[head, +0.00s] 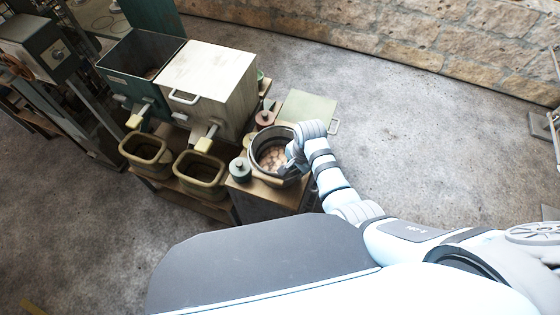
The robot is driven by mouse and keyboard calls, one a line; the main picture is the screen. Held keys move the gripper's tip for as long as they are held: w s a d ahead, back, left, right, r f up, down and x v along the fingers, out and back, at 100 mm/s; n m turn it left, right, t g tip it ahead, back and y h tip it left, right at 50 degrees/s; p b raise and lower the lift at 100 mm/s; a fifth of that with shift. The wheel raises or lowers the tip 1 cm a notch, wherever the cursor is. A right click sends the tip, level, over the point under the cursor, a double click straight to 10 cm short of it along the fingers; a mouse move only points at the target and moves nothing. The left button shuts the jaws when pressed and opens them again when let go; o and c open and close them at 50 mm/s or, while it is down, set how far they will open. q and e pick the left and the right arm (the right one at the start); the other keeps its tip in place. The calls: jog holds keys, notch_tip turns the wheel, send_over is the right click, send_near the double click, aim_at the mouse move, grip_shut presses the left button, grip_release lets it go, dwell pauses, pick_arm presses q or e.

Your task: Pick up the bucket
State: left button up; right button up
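A round dark grey bucket (264,137) stands on a wooden stand near the middle of the head view, with several pale brown round pieces inside it. My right gripper (291,160) is at the right side of this bucket, its fingers pointing down by the rim. The fingers are small and dark against the bucket, so I cannot tell whether they grip the rim. Two olive, rounded-rectangular buckets (147,149) (201,168) stand to the left, under machine spouts. My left gripper is out of view.
A cream box with a handle (207,75) and a dark green open bin (140,60) stand behind the buckets. Small lidded pots (240,168) (264,119) crowd the round bucket. A pale green panel (307,108) lies behind it. The concrete floor (420,150) to the right is clear.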

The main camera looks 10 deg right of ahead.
grip_shut()
jog(key=shift+r, duration=0.1)
jog(key=shift+r, duration=0.35)
notch_tip(320, 180, up, 8)
jog(key=p, duration=0.3)
jog(key=shift+w+r+p, duration=0.15)
jog(key=shift+p, duration=0.15)
notch_tip(320, 180, up, 11)
jog(key=p, duration=0.2)
